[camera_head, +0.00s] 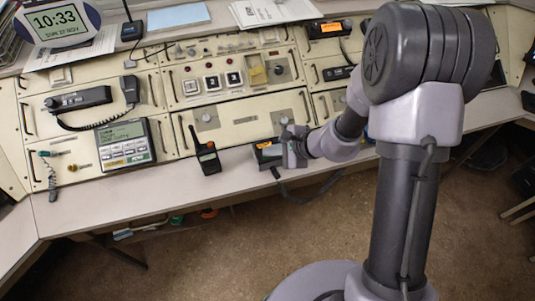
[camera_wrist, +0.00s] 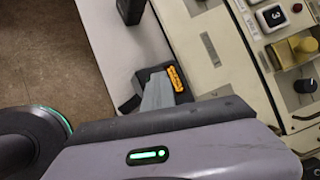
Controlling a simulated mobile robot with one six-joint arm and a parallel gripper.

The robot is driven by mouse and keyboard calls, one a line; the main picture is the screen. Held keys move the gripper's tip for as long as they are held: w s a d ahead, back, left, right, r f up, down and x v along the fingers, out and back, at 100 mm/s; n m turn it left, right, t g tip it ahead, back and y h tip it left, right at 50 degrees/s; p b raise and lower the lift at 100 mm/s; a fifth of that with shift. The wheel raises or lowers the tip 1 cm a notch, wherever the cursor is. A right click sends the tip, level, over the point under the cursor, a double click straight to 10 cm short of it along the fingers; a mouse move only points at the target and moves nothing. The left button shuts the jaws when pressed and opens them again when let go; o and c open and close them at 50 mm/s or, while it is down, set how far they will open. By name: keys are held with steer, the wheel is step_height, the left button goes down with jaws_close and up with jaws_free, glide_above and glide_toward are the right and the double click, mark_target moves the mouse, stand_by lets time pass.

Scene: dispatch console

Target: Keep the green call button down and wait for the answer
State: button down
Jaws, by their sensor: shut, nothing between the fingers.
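My gripper (camera_head: 289,150) is shut and empty, low over the desk's front ledge. It is at the right side of a small dark box with an orange display (camera_head: 268,152) and overlaps part of it. In the wrist view the grey shut fingers (camera_wrist: 157,94) lie against or just in front of the box, whose orange display (camera_wrist: 175,78) shows past them. I cannot make out the green call button in either view; the fingers hide part of the box's top. I cannot tell whether the fingertips touch or press anything.
A handheld radio (camera_head: 206,154) stands left of the box. Further left are a desk phone with a green screen (camera_head: 124,145) and a corded handset (camera_head: 80,98). The ledge between phone and radio is clear.

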mark_target(270, 157)
steer(key=shift+r, duration=0.1)
steer(key=shift+r+p, duration=0.45)
steer(key=shift+r, duration=0.25)
step_height(270, 157, up, 5)
steer(key=p, duration=0.3)
steer(key=shift+r, duration=0.1)
stand_by(0.4)
